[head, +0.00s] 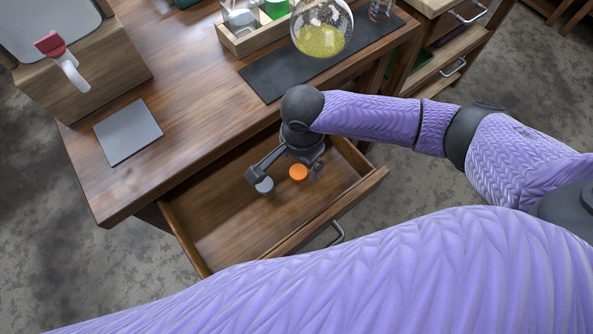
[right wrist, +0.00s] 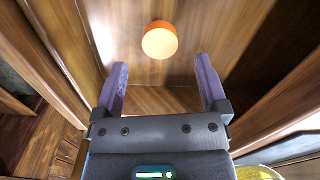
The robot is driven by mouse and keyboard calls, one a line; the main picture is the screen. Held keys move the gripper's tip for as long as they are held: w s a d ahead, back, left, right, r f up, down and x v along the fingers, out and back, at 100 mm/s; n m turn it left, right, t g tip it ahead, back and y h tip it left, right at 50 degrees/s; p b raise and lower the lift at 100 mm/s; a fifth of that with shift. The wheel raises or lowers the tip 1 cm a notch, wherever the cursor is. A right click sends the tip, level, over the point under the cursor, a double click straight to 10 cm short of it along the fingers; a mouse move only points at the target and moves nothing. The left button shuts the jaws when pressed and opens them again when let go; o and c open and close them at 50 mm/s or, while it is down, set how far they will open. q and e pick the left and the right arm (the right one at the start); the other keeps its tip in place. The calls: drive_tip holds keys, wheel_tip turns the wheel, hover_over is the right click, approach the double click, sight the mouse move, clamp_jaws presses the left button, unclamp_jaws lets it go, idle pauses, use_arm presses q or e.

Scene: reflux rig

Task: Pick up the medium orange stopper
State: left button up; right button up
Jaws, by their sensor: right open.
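The orange stopper (head: 298,172) stands in the open wooden drawer (head: 215,230). It also shows in the right wrist view (right wrist: 160,42), ahead of the fingertips and roughly centred between them. Whether it is the medium one I cannot tell, as no other orange stopper shows. My right gripper (head: 287,173) is open and empty, reaching down into the drawer; its two fingers also show spread apart in the right wrist view (right wrist: 161,68). A gap is visible between the fingertips and the stopper there. My left gripper is not in view.
On the table are a grey pad (head: 128,132), a dark mat (head: 262,84) and a round flask with yellow contents (head: 320,40). The drawer's left part is bare.

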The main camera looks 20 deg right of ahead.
sight(298, 171)
drive_tip(key=f, duration=0.1)
drive_tip(key=f+b, duration=0.1)
drive_tip(key=f, duration=0.1)
drive_tip(key=f+b, duration=0.1)
drive_tip(key=shift+s+a+f, duration=0.15)
drive_tip(key=shift+a+f, duration=0.15)
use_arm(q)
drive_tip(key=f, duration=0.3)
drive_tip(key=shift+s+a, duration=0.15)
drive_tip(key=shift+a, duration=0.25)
use_arm(e)
drive_tip(key=shift+r, duration=0.1)
drive_tip(key=c, duration=0.6)
clamp_jaws()
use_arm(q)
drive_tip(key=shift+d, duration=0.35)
